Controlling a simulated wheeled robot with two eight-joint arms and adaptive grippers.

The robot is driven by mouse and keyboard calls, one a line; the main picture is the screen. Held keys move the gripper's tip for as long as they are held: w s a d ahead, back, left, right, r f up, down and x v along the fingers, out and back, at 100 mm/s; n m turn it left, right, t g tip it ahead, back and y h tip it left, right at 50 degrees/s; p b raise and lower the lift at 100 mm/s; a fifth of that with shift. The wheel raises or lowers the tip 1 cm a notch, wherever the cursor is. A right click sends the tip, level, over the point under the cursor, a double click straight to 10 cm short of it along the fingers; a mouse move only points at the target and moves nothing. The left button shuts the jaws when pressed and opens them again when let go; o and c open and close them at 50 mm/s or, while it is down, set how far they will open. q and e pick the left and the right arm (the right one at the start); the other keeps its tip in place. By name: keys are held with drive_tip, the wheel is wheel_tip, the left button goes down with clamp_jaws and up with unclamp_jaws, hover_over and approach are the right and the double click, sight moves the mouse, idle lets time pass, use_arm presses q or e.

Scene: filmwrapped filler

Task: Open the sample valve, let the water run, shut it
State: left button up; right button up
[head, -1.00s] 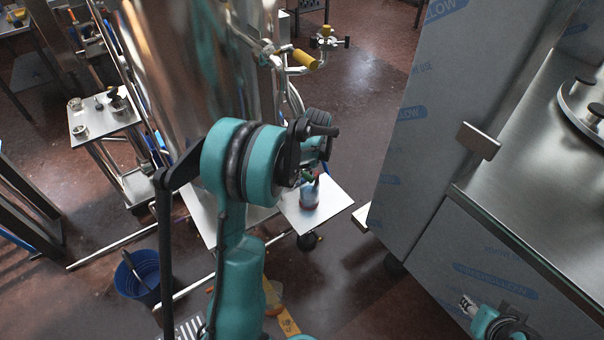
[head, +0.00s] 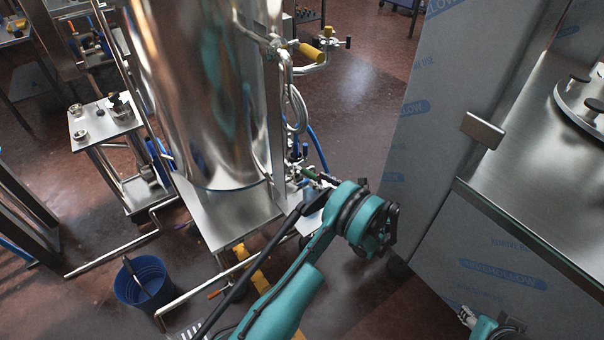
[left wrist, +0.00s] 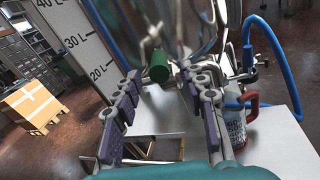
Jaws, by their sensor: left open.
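The sample valve's green handle (left wrist: 158,65) shows in the left wrist view, just ahead of and between my fingertips; it also shows small in the head view (head: 309,173). My left gripper (left wrist: 160,80) is open, with its purple-padded fingers spread and nothing held. I cannot tell whether a finger touches the handle. In the head view, my left gripper (head: 324,181) is partly hidden by its own wrist. A jug with a red handle (left wrist: 235,122) stands right of the fingers in the left wrist view. My right gripper (head: 466,316) barely shows at the lower right.
The shiny steel tank (head: 200,100) stands behind the valve. A blue hose (left wrist: 278,60) curves at the right. A film-wrapped cabinet (head: 430,130) stands right of my left arm. A blue bucket (head: 143,282) stands on the floor at the left.

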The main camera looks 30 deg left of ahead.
sight(305, 171)
use_arm(q)
drive_tip(key=a, duration=0.2)
drive_tip(key=a+b, duration=0.1)
drive_tip(key=a, duration=0.1)
drive_tip(key=a+b, duration=0.1)
drive_tip(key=a, duration=0.1)
drive_tip(key=shift+w+a+f, duration=0.1)
drive_tip(key=shift+w+a, duration=0.2)
drive_tip(key=shift+w, duration=0.1)
drive_tip(key=shift+w+a, duration=0.1)
drive_tip(key=shift+a, duration=0.4)
drive_tip(key=shift+c, duration=0.4)
clamp_jaws()
